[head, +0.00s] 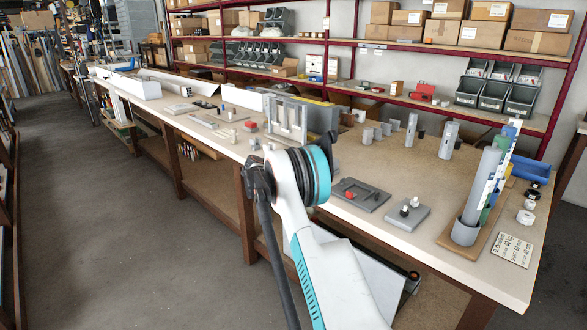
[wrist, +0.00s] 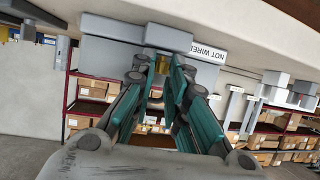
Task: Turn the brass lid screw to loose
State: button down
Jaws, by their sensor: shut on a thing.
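In the wrist view my gripper (wrist: 156,68) reaches up to a grey box (wrist: 112,52) with a white label (wrist: 207,54) reading "NOT WIRE…", its end cut off. The fingertips are close together at the box's face, around a small brass-yellow piece (wrist: 162,66) that looks like the lid screw. The gripper is shut on it. The fingers cover most of the screw, so its turned position cannot be read. In the head view my arm hides the gripper and the screw.
The long workbench (head: 430,240) holds a grey upright frame (head: 288,118), a dark tray (head: 360,194), a small grey block with knobs (head: 407,213) and tall tubes (head: 482,185) at the right. Shelves with cardboard boxes (head: 538,42) stand behind. The floor at left is clear.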

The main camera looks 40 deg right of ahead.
jog(key=shift+s+n+t+y, duration=0.2)
jog(key=shift+n+t+y, duration=0.1)
jog(key=shift+n+t, duration=0.9)
jog(key=c, duration=1.6)
grip_release()
